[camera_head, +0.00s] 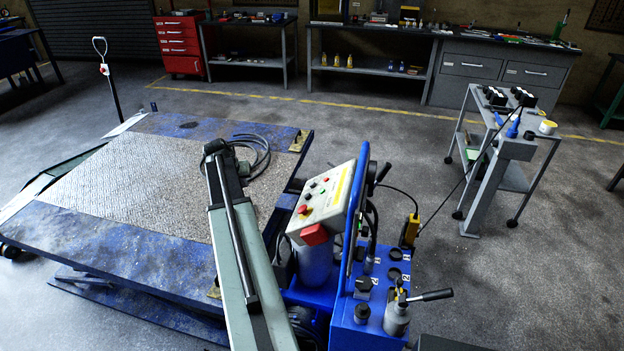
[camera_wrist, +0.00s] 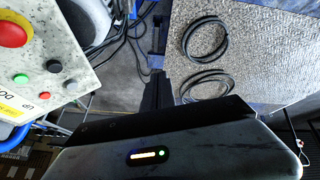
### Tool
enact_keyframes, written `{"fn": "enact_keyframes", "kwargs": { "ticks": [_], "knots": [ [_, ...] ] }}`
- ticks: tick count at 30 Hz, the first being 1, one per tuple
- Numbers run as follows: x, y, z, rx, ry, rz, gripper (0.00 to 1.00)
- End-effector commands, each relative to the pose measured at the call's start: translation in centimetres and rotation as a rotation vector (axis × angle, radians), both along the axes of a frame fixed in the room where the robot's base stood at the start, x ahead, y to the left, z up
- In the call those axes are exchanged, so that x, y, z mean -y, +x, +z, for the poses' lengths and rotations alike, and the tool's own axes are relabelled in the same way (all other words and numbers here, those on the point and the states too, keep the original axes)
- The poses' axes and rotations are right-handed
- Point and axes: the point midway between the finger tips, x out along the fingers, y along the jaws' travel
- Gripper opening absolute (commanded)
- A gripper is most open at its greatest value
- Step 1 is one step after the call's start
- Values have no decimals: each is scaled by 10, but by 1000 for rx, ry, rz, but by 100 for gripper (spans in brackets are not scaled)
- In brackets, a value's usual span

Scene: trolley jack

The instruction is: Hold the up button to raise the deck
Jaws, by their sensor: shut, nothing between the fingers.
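The control panel (camera_head: 325,200) is a pale sloped box on a blue upright; it also shows at the left of the wrist view (camera_wrist: 55,40). The deck (camera_head: 150,180) is a blue-edged textured plate, left of the panel. My gripper (camera_head: 215,147) is shut and empty, over the deck side, apart from the panel; its dark fingers show in the wrist view (camera_wrist: 158,90).
A coiled hose (camera_head: 250,155) lies on the deck. A blue power unit (camera_head: 365,310) with a lever stands below the panel. A grey trolley (camera_head: 515,150) stands at right. Benches and a red drawer cabinet (camera_head: 180,45) line the back.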

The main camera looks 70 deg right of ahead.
Motion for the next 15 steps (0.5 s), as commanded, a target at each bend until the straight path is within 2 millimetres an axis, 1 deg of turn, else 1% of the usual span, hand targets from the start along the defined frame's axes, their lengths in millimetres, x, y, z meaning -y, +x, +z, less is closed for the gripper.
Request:
{"fn": "enact_keyframes", "kwargs": {
  "ticks": [1, 3, 6, 9, 10, 12, 15],
  "knots": [
    [29, -22, 12, 5, -19, -50, 0],
    [62, -52, 20, 15, -47, -109, 0],
    [98, -90, 30, 24, -81, -179, 0],
    [121, -117, 36, 31, -104, -225, 0],
    [125, -123, 38, 32, -109, -234, 0],
    [132, -132, 39, 33, -117, -249, 0],
    [135, -137, 40, 34, -121, -256, 0]
  ]
}}
